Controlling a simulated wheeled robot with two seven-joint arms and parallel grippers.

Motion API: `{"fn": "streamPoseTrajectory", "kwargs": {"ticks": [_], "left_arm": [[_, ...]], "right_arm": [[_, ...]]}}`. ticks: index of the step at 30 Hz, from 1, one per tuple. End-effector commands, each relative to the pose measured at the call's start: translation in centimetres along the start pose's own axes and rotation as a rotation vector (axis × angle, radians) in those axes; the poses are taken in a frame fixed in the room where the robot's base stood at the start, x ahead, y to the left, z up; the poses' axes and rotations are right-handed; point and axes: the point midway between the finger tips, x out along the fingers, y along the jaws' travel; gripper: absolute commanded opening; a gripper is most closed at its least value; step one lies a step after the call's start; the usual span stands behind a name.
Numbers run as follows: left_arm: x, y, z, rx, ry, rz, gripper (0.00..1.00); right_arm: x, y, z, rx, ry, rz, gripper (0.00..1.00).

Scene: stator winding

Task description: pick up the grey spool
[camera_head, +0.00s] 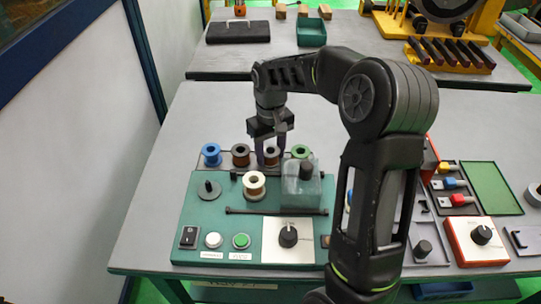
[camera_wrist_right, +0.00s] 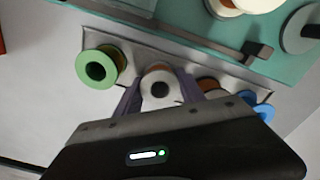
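In the head view the grey spool (camera_head: 271,156) is partly hidden by my right gripper (camera_head: 271,155). In the right wrist view the fingers of my right gripper (camera_wrist_right: 160,84) point down on either side of the spool. They look open around it, and firm contact is not visible. The spool appears to be still in its row. My left gripper is not in view.
A green spool (camera_head: 301,151) stands right of the grey one; a brown spool (camera_head: 240,155) and blue spool (camera_head: 211,154) stand left. In front, a teal fixture (camera_head: 200,222) carries a white spool (camera_head: 254,185) and a clear block (camera_head: 303,190). Bare table lies left.

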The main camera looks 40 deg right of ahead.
Motion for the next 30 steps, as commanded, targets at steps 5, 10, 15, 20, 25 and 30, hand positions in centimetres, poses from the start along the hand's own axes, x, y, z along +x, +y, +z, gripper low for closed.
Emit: {"fn": "streamPoseTrajectory", "kwargs": {"ticks": [5, 10, 15, 20, 25, 30], "left_arm": [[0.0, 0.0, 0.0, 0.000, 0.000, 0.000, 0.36], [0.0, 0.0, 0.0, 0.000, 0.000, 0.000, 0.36], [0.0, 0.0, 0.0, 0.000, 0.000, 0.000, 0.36], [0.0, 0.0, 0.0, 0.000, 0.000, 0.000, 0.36], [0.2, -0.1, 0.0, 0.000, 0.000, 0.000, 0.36], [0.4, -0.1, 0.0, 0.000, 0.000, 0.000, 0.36]], "right_arm": [[0.0, 0.0, 0.0, 0.000, 0.000, 0.000, 0.25], [0.0, 0.0, 0.0, 0.000, 0.000, 0.000, 0.11], [0.0, 0.0, 0.0, 0.000, 0.000, 0.000, 0.06], [-0.2, 0.0, 0.0, 0.000, 0.001, 0.000, 0.06], [-1.8, 0.0, -0.1, 0.000, 0.004, 0.000, 0.06], [-4.9, 0.0, -0.1, 0.000, 0.005, 0.000, 0.06]]}}
